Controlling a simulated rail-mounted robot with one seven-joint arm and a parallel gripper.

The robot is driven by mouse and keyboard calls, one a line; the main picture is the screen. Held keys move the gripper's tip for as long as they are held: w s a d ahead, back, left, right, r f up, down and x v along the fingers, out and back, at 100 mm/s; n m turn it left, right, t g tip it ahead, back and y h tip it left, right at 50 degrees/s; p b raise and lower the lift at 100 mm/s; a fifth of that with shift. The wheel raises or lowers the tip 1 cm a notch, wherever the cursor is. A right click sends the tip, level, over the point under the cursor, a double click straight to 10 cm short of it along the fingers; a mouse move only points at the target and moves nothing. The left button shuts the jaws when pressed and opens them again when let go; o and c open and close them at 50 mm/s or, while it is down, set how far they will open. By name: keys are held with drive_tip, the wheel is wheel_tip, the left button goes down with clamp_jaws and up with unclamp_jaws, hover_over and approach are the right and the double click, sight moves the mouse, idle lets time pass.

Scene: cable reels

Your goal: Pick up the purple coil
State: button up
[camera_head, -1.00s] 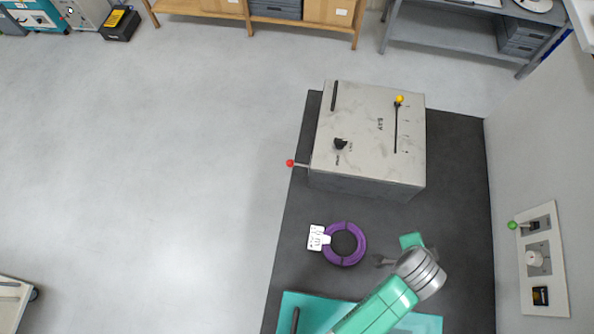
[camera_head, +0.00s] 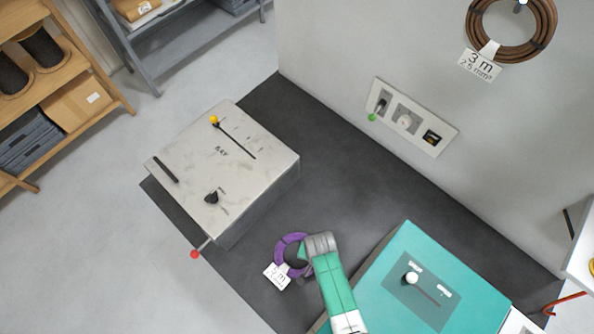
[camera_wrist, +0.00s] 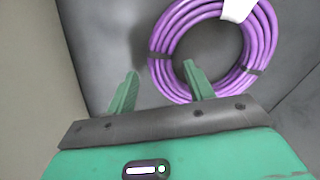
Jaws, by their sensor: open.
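The purple coil (camera_head: 281,250) lies on the dark mat, with a white label tag (camera_head: 277,276) at its lower left side. In the head view my arm's end partly covers the coil's right side. In the wrist view the purple coil (camera_wrist: 172,36) fills the upper right, bound with dark ties and a white tag. My gripper (camera_wrist: 158,83) is open, its two green fingers apart. The right finger overlaps the near edge of the coil in the picture, and the left finger is just left of it. I cannot tell whether they touch.
A grey box (camera_head: 240,160) with levers and a red-knobbed rod (camera_head: 195,254) stands beyond the coil. A teal box (camera_head: 462,268) stands to the right. A wall panel (camera_head: 412,118) and a hanging brown coil (camera_head: 478,35) are behind. Dark mat (camera_head: 345,180) is bare between.

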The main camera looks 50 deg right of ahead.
drive_tip(key=shift+f, duration=0.6)
drive_tip(key=shift+c, duration=0.4)
clamp_jaws()
wheel_tip(320, 180, up, 10)
drive_tip(key=p, duration=0.1)
drive_tip(key=shift+p, duration=0.35)
